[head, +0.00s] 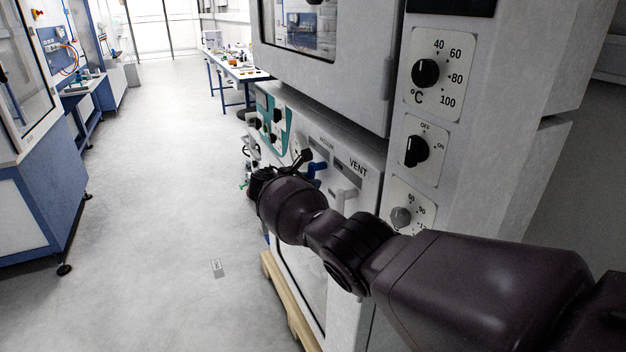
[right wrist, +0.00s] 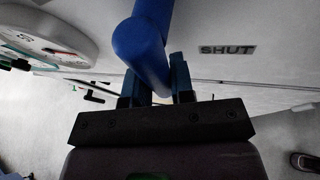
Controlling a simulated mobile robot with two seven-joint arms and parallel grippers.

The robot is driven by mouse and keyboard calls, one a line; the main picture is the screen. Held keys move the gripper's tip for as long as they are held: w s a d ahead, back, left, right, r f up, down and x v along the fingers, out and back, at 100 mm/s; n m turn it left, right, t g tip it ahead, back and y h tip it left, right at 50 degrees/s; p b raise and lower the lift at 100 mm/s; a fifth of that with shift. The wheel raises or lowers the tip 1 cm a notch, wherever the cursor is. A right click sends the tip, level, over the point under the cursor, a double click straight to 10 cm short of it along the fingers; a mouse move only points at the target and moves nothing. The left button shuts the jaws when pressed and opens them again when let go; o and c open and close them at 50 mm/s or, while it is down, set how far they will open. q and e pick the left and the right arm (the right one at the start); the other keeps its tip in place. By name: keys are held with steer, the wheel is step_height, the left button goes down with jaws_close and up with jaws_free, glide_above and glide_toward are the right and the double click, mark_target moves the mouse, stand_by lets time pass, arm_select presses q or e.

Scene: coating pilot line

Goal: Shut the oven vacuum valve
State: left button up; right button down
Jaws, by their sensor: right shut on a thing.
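The oven vacuum valve has a blue handle (head: 317,168), partly hidden behind my right arm in the head view, below a small label that seems to read VACUUM. In the right wrist view the blue handle (right wrist: 140,38) runs down from the top edge to between the fingers. My right gripper (right wrist: 157,80) is shut on this handle, one finger on each side. In the head view the right gripper (head: 298,166) is mostly hidden by its wrist. A SHUT label (right wrist: 228,49) is to the right of the handle. My left gripper is not in view.
A pale handle (head: 346,196) under the VENT label sits just right of the blue one. A round dial gauge (right wrist: 45,35) is at the left in the wrist view. Oven knobs (head: 425,73) are above my right arm. The floor (head: 150,200) at the left is open.

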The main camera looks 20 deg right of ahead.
steer(key=shift+s+f+n+g, duration=0.1)
steer(key=shift+s+n+g, duration=0.3)
steer(key=shift+n+g, duration=0.1)
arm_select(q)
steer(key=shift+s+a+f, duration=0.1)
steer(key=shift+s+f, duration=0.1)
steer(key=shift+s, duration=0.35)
arm_select(e)
steer(key=shift+s, duration=0.1)
steer(key=shift+n, duration=0.3)
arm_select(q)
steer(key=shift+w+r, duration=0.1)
arm_select(e)
steer(key=shift+s, duration=0.1)
steer(key=c, duration=1)
jaws_free()
arm_select(q)
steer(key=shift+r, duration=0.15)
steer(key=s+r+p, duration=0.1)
steer(key=p, duration=0.2)
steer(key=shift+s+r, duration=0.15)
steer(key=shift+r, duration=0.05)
arm_select(e)
steer(key=v, duration=1)
steer(key=shift+a+r, duration=0.3)
steer(key=shift+r, duration=0.05)
